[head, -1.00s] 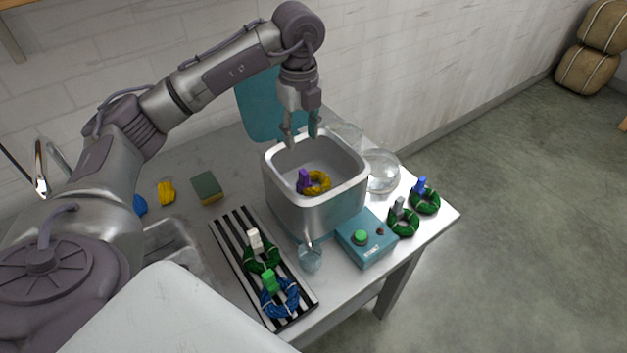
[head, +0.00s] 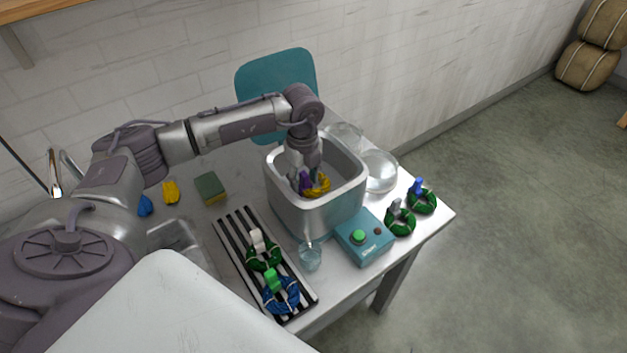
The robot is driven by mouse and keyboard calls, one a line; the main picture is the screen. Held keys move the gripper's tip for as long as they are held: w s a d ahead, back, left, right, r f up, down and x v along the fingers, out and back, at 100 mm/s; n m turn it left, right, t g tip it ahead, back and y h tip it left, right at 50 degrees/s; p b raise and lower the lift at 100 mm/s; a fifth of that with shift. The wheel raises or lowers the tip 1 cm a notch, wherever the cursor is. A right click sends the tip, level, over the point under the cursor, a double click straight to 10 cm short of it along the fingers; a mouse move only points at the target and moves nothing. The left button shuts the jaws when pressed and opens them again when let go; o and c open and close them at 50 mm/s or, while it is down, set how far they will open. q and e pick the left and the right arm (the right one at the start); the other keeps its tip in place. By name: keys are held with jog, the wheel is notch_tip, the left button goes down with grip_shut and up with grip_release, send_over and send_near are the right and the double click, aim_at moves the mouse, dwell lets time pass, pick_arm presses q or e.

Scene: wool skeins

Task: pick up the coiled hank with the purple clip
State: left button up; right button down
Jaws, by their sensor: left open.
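The yellow coiled hank (head: 320,185) with the purple clip (head: 306,181) lies inside the square metal tub (head: 325,217). My left gripper (head: 302,182) reaches down into the tub from above, with its open fingers at the purple clip. The fingertips are small and partly dark, and I cannot tell whether they touch the clip. The tub's near wall hides the lower part of the hank. My right gripper is out of view.
A striped rack (head: 237,238) holds a green hank with a white clip (head: 263,256) and a blue hank with a green clip (head: 281,296). A teal box (head: 364,240), two green hanks (head: 400,221), a glass cup (head: 310,257) and a glass bowl (head: 380,172) stand around the tub.

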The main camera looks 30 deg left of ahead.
pick_arm(q)
grip_shut()
jog(key=shift+r, duration=0.1)
dwell(0.3)
